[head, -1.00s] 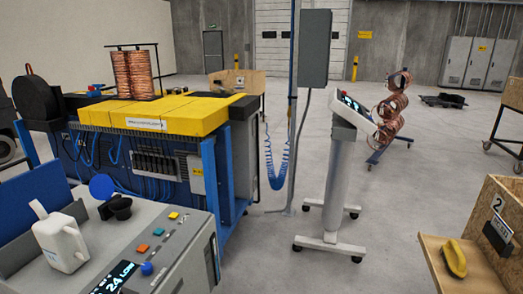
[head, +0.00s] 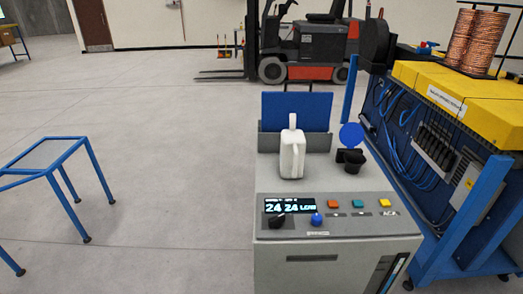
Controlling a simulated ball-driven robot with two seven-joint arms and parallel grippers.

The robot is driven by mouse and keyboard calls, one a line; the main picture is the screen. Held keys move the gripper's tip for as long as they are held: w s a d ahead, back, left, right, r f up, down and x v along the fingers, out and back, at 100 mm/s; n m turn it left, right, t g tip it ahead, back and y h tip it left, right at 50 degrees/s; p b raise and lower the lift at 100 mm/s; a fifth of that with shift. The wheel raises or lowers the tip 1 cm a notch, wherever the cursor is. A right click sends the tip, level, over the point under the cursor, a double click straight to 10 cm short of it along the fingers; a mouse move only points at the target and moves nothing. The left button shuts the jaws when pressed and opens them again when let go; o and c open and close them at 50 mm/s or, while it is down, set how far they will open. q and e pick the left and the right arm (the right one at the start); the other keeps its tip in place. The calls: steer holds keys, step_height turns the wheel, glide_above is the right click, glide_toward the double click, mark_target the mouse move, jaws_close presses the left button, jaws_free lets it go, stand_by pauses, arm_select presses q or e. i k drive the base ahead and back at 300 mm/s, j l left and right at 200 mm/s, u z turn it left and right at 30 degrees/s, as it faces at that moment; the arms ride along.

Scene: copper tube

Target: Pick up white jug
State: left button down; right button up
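The white jug (head: 292,158) stands upright on top of a grey machine cabinet (head: 335,246), near its back left part, in the head view. It has a narrow white upper part pointing up. Neither of my grippers shows in this view, so I cannot see whether they are open or shut.
A display with knobs and coloured buttons (head: 333,204) is in front of the jug. A blue panel (head: 297,111) stands behind it, and a black fitting (head: 351,160) is to its right. A yellow-topped machine (head: 460,95) is at right, a blue-framed stand (head: 48,155) at left. Open floor lies between.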

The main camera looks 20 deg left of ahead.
mark_target(293, 143)
steer(key=l+u, duration=0.35)
steer(key=l, duration=0.35)
steer(key=k+l+u, duration=0.1)
steer(key=l+u, duration=0.2)
steer(key=l, duration=0.35)
steer(key=i+j+u, duration=0.1)
steer(key=j+u, duration=0.15)
steer(key=u, duration=0.15)
steer(key=i+j+u, duration=0.1)
steer(key=j+u, duration=0.3)
steer(key=i+j+u, duration=0.1)
steer(key=u, duration=0.3)
steer(key=i+j+u, duration=0.15)
steer(key=i, duration=0.25)
steer(key=i+j+u, duration=0.2)
steer(key=i+z, duration=0.25)
steer(key=z, duration=0.15)
steer(key=i+j+z, duration=0.15)
steer(key=z, duration=0.3)
steer(key=i+j+z, duration=0.2)
steer(key=z, duration=0.2)
